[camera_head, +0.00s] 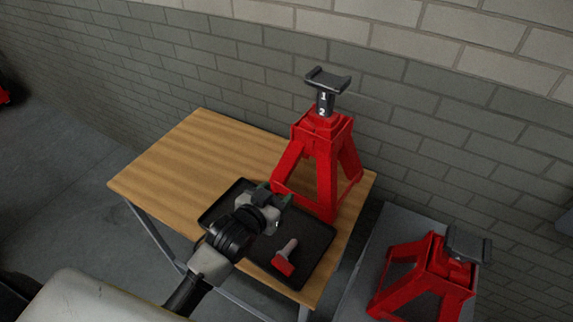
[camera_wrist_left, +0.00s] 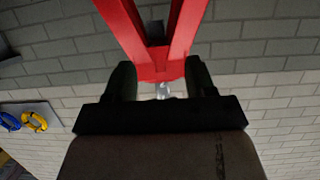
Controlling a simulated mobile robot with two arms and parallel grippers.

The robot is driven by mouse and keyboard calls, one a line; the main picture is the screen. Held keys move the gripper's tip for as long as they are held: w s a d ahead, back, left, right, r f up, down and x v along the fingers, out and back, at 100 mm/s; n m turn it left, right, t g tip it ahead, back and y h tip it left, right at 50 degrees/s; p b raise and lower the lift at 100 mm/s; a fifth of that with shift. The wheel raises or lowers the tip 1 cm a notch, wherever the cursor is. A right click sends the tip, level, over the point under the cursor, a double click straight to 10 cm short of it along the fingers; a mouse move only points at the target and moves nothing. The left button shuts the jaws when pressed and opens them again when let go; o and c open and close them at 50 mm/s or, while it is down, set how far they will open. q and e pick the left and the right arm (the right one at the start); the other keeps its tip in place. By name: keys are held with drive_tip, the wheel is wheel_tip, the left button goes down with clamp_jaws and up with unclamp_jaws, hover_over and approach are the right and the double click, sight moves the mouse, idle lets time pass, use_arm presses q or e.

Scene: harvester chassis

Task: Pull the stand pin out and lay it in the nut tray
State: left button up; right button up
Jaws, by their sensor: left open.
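The stand pin (camera_head: 287,256), a grey metal shaft with a red handle, lies in the black nut tray (camera_head: 318,232) near its front right part. The tall red jack stand (camera_head: 328,170) stands upright on the table behind the tray, its grey post raised. My left gripper (camera_head: 275,195) is open and empty, above the back of the tray and in front of the stand, apart from the pin. In the left wrist view its dark fingers (camera_wrist_left: 162,80) are spread, with the red stand beyond them. The pin is not seen there. My right gripper is not in view.
The wooden table (camera_head: 180,165) is clear on its left side. A brick wall (camera_head: 440,130) runs close behind. Blue and yellow items (camera_wrist_left: 35,121) show in the left wrist view.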

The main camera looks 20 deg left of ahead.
sight(310, 142)
use_arm(q)
drive_tip(key=w+d+r+t, duration=0.1)
drive_tip(key=w, duration=0.4)
drive_tip(key=w+d+r+t+h+p, duration=0.1)
drive_tip(key=w+r, duration=0.1)
drive_tip(key=w, duration=0.3)
drive_tip(key=w+d+r+t+h, duration=0.1)
drive_tip(key=w+d+r, duration=0.1)
drive_tip(key=w, duration=0.3)
drive_tip(key=shift+m+p, duration=0.4)
clamp_jaws()
